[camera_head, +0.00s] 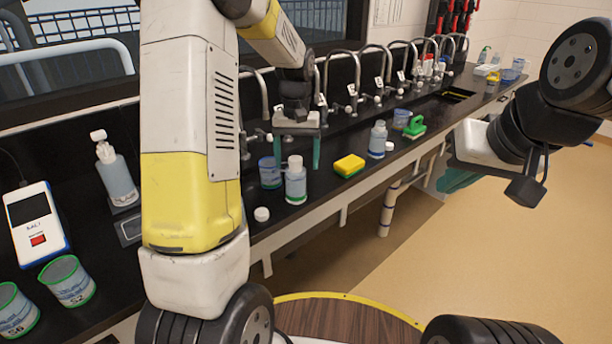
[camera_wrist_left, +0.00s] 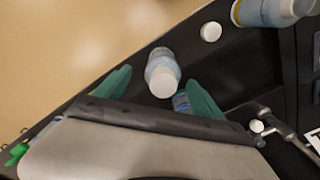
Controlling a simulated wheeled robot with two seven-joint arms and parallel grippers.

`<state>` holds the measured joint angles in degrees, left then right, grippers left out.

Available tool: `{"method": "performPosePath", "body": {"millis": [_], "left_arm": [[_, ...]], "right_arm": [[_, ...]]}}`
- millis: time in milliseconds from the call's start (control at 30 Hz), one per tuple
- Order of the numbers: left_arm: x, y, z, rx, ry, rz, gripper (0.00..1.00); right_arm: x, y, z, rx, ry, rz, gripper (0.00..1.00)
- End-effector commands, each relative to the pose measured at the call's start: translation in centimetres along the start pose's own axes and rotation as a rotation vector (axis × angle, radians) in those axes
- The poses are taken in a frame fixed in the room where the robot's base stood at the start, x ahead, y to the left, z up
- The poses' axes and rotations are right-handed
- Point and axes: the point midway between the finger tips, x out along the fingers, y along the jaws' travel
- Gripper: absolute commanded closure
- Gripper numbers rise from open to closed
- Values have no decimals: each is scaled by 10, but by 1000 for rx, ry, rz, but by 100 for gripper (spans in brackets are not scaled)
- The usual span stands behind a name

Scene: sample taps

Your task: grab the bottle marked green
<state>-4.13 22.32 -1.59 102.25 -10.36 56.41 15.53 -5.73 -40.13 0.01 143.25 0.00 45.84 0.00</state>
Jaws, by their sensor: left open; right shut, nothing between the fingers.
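A white-capped bottle (camera_head: 296,186) with a thin green band near its base stands upright on the black bench. My left gripper (camera_head: 297,160) is open, pointing down above and around the bottle's top. In the left wrist view, the bottle (camera_wrist_left: 162,72) appears between the spread green fingers; contact cannot be told. Another white-capped bottle (camera_head: 377,140), without a clear green band, stands farther along the bench. My right gripper (camera_head: 462,180) is shut and empty, out over the floor at the right. Its fingertips are partly hidden.
A blue beaker (camera_head: 270,173) stands close beside the bottle, with a loose white cap (camera_head: 262,214) in front. A yellow sponge (camera_head: 349,166) and a green brush (camera_head: 414,127) lie to the right. Several curved taps (camera_head: 357,75) line the back.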

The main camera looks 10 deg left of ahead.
Motion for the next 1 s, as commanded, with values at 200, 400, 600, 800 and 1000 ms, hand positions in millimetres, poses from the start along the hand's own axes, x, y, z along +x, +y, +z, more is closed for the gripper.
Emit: {"method": "performPosePath", "body": {"millis": [200, 400, 600, 800, 1000], "left_arm": [[28, -3, 1, -1, -3, 0, 21], [55, -4, 0, 0, -1, 1, 21], [61, -4, 0, 0, 2, 1, 21], [61, -4, 0, 0, 2, 1, 37], [61, -4, 0, 0, 2, 1, 76]], "right_arm": [[0, 0, 0, 0, 0, 0, 100], [0, 0, 0, 0, 0, 0, 100], [0, 0, 0, 0, 0, 0, 100], [0, 0, 0, 0, 0, 0, 100], [0, 0, 0, 0, 0, 0, 100]]}}
